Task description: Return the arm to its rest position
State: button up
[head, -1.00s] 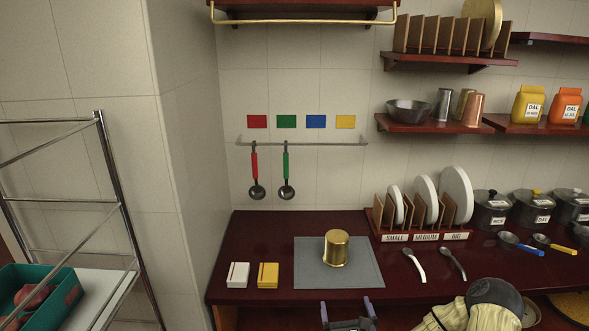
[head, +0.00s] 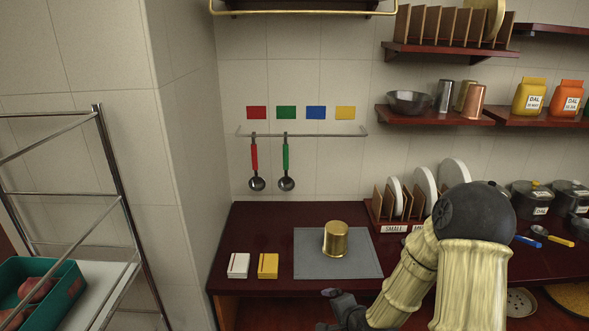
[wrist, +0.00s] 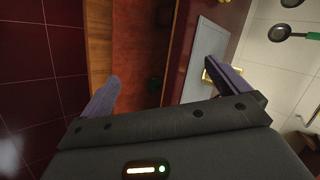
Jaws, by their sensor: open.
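My gripper (wrist: 162,72) is open and empty in the wrist view, its two purple-grey fingers spread apart. It is in front of the counter and apart from the pot. In the head view my pale ribbed arm rises at the lower right, and the wrist end sits low near the counter's front edge, with the fingers not clearly visible. A brass pot (head: 335,239) stands upright on a grey mat (head: 309,265) on the dark red counter (head: 255,220). In the wrist view the mat (wrist: 203,55) shows beyond the counter edge, and a finger partly hides the pot.
A white box (head: 238,265) and a yellow box (head: 268,266) lie left of the mat. A plate rack (head: 380,208) is partly hidden by my arm. Two ladles hang on a wall rail (head: 315,134). A metal rack (head: 118,180) with a green crate (head: 70,268) stands at left.

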jog(key=s+d+r+n+g+h, duration=0.1)
jog(key=s+d+r+n+g, duration=0.1)
jog(key=s+r+n, duration=0.4)
jog(key=s+d+r+n+g+h+p, duration=0.1)
jog(key=s+d+r+n+g+h, duration=0.1)
jog(key=s+r+n, duration=0.4)
jog(key=s+g, duration=0.1)
jog(key=s, duration=0.3)
jog(key=shift+s+d+r+n+g, duration=0.15)
jog(key=shift+r+n+g, duration=0.15)
jog(key=shift+r+g, duration=0.1)
jog(key=shift+c, duration=0.4)
